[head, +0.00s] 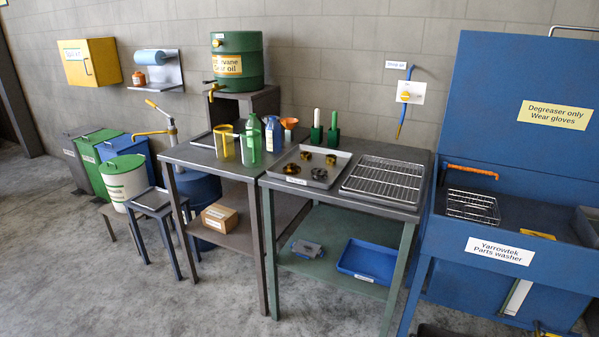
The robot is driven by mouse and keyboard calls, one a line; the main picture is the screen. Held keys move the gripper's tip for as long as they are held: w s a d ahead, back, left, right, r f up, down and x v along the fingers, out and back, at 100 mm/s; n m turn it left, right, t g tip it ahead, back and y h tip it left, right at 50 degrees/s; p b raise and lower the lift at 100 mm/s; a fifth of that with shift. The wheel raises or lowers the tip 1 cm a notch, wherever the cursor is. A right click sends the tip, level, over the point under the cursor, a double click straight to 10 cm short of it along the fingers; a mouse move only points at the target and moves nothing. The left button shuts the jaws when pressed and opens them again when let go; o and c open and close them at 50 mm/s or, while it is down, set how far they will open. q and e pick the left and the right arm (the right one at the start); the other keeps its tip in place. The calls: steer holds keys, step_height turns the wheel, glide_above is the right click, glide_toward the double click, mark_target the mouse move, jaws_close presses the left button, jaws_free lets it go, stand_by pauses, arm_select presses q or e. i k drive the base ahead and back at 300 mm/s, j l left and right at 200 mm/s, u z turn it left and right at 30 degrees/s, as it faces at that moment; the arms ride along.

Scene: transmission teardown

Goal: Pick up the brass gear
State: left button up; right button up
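Several small round gear-like parts lie apart in a shallow grey metal tray (342,157) on the green-legged table. The part at the tray's left (291,169) looks brass or gold. Neither of my grippers shows in the head view.
A wire rack (384,181) lies right of the tray. Green brush holders (333,136) stand behind it. A yellow cup (224,144), a green bottle (250,142) and a funnel (289,123) stand on the left table. A blue parts washer (480,275) stands at the right. Open floor lies at front left.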

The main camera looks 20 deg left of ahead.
mark_target(290, 168)
steer(key=i+u, duration=0.15)
steer(key=u, duration=0.2)
steer(key=i+j+u, duration=0.1)
steer(key=u, duration=0.3)
steer(key=i+l, duration=0.05)
steer(key=i, duration=0.05)
